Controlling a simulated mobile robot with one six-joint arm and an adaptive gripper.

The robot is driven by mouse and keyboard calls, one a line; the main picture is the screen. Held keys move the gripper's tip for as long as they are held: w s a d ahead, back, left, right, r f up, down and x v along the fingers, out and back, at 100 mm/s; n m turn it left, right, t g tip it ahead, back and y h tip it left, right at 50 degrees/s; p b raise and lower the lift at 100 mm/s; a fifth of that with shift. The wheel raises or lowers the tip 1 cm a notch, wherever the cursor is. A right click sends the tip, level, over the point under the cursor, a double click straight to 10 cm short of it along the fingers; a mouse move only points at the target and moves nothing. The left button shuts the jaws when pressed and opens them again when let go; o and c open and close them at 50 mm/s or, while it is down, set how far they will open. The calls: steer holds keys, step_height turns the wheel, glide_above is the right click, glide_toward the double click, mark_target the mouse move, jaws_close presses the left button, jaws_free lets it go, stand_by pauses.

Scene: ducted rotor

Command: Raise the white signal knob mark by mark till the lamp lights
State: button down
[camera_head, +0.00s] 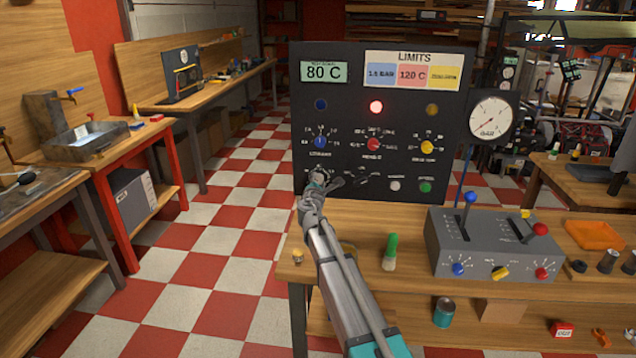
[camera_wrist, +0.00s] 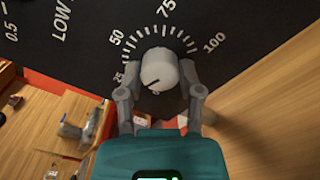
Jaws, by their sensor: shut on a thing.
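The white signal knob (camera_wrist: 160,66) sits on the black panel (camera_head: 345,150), inside a dial printed 25, 50, 75 and 100. A short dark line on its face slants to the lower left, on the side of the 25. My gripper (camera_wrist: 160,92) has one finger on each side of the knob and is shut on it. In the head view my gripper (camera_head: 314,187) is at the panel's lower left and covers most of the knob. Of the panel lamps, the red one (camera_head: 376,107) glows; the blue one (camera_head: 320,104) and amber one (camera_head: 432,109) look dark.
Blue (camera_head: 320,141), red (camera_head: 373,144) and yellow (camera_head: 427,147) knobs stand above my gripper. A white button (camera_head: 395,186) and a green button (camera_head: 426,187) are to its right. A grey lever box (camera_head: 490,255) and a green-capped bottle (camera_head: 390,252) stand on the bench.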

stand_by(0.3)
steer(key=shift+c, duration=1.3)
jaws_free()
steer(key=shift+s, duration=0.1)
steer(key=s, duration=1.1)
steer(key=shift+s+a, duration=0.2)
steer(key=shift+s, duration=0.2)
steer(key=shift+d, duration=0.1)
